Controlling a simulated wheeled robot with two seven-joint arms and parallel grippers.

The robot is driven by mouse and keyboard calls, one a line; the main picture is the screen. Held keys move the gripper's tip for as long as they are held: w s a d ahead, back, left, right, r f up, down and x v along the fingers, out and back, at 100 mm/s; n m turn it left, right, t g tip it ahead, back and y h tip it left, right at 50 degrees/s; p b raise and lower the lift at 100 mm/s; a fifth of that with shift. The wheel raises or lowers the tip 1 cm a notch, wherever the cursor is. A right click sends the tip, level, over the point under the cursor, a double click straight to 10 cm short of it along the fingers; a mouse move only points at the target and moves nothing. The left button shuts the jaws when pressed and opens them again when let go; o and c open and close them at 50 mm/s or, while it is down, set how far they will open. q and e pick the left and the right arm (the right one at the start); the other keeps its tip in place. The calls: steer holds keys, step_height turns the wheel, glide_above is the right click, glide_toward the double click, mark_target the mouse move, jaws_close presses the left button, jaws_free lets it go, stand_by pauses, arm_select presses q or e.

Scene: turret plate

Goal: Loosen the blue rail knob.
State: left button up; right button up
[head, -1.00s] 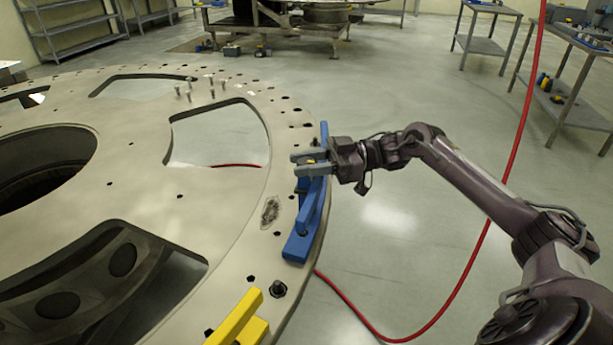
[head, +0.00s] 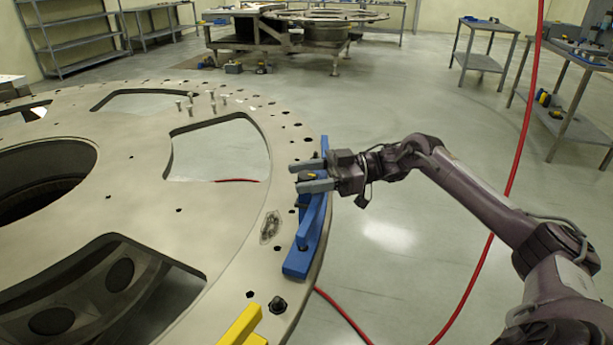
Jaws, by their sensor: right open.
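The blue rail (head: 302,262) lies along the right rim of the large beige turret plate (head: 150,185). My right gripper (head: 299,176) reaches in from the right over the far half of the rail. Its two grey fingers are spread apart and point left. A small dark piece with a yellowish spot shows between the fingers; it may be the blue rail knob, but the fingers partly hide it and I cannot tell if they touch it. My left gripper is not in view.
A yellow block (head: 240,326) and a dark bolt (head: 277,305) sit on the plate's near rim. Several upright pins (head: 190,108) stand on the far side. A red hose (head: 478,275) hangs and loops behind my right arm. Side tables stand at the back right.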

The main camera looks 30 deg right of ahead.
steer(key=shift+d+f, duration=0.1)
steer(key=shift+d, duration=0.05)
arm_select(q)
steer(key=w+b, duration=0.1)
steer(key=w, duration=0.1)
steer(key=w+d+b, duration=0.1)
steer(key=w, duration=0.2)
arm_select(e)
steer(key=v, duration=0.7)
steer(key=shift+s+d, duration=0.15)
steer(key=shift+d, duration=0.1)
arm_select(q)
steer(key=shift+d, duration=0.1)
